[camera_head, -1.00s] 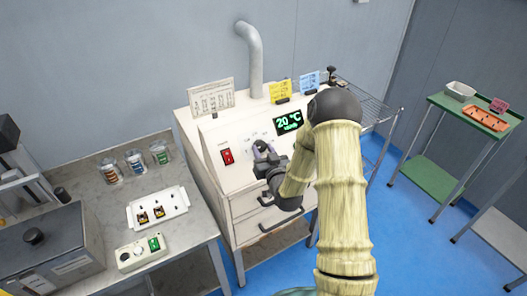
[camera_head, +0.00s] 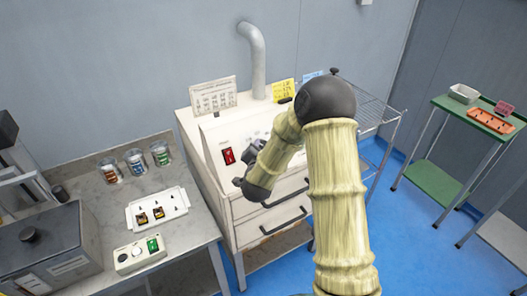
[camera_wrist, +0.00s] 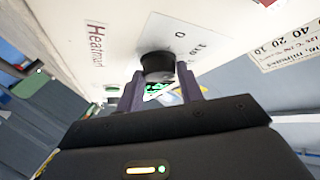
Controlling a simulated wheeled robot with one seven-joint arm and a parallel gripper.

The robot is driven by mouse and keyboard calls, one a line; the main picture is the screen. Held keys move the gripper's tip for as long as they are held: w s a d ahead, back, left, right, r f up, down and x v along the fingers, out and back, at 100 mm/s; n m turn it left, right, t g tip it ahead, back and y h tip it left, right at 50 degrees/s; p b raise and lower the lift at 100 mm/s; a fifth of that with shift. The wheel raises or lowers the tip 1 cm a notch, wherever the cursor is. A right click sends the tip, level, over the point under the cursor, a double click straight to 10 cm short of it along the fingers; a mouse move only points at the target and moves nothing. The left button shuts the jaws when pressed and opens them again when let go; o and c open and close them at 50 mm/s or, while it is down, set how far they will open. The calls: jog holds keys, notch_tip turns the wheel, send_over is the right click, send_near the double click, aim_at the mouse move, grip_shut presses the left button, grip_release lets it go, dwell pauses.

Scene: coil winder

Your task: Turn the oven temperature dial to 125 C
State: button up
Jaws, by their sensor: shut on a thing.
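The oven's dial is a black round knob (camera_wrist: 156,62) on the white front panel, seen in the wrist view. My gripper (camera_wrist: 160,78) has its two purple-grey fingers on either side of the knob, shut on it. Printed marks, one of them a "0", stand beside the knob, but its pointer setting cannot be read. In the head view the oven (camera_head: 215,195) stands against the wall. My gripper (camera_head: 254,146) is at its panel, largely hidden by my arm. The temperature display is hidden behind my arm there.
A red switch (camera_head: 229,156) sits left of the dial. Drawer handles (camera_head: 284,222) stick out below. A bench with a white tray (camera_head: 158,208) and jars (camera_head: 135,161) is at left. A green trolley (camera_head: 475,123) is at right, with open blue floor between.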

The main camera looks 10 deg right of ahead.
jog(key=m+g, duration=0.1)
jog(key=m, duration=0.1)
jog(key=m+g+h+p, duration=0.1)
jog(key=m, duration=0.1)
jog(key=r+m+g+p, duration=0.1)
jog(key=shift+w+a+m+g+h, duration=0.15)
jog(key=shift+w+m+g+h, duration=0.15)
jog(key=shift+m, duration=0.1)
jog(key=shift+r+m+g+p, duration=0.1)
jog(key=shift+m+g+p, duration=0.7)
jog(key=shift+m+p, duration=0.25)
jog(key=shift+m+g+p, duration=0.3)
jog(key=shift+m+p, duration=0.15)
jog(key=o, duration=1)
